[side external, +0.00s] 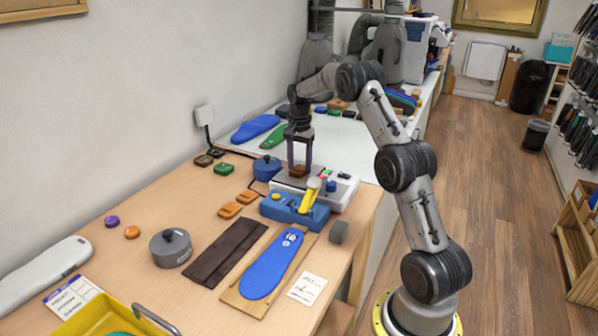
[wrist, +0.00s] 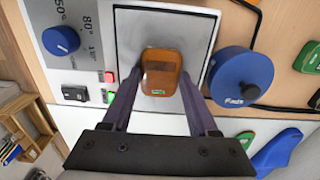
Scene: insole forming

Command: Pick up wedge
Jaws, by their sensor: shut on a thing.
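The wedge, a small orange-brown block with a green label (wrist: 160,72), is over the grey plate (wrist: 200,30) of a white device in the wrist view. In the side view it shows as a brown piece (side external: 298,171) low between the fingers. My gripper (side external: 299,165) points straight down above the device, and its two fingers are shut on the wedge from both sides. In the wrist view the fingers of my gripper (wrist: 160,80) reach the wedge's left and right edges. I cannot tell whether the wedge touches the plate.
The white device (side external: 343,190) has a blue knob (wrist: 61,40). A blue round pot (wrist: 240,75) stands close by. A blue base with a yellow lever (side external: 310,195) is in front. Orange blocks (side external: 230,210), a green block (side external: 224,168) and a blue insole (side external: 270,265) lie on the table.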

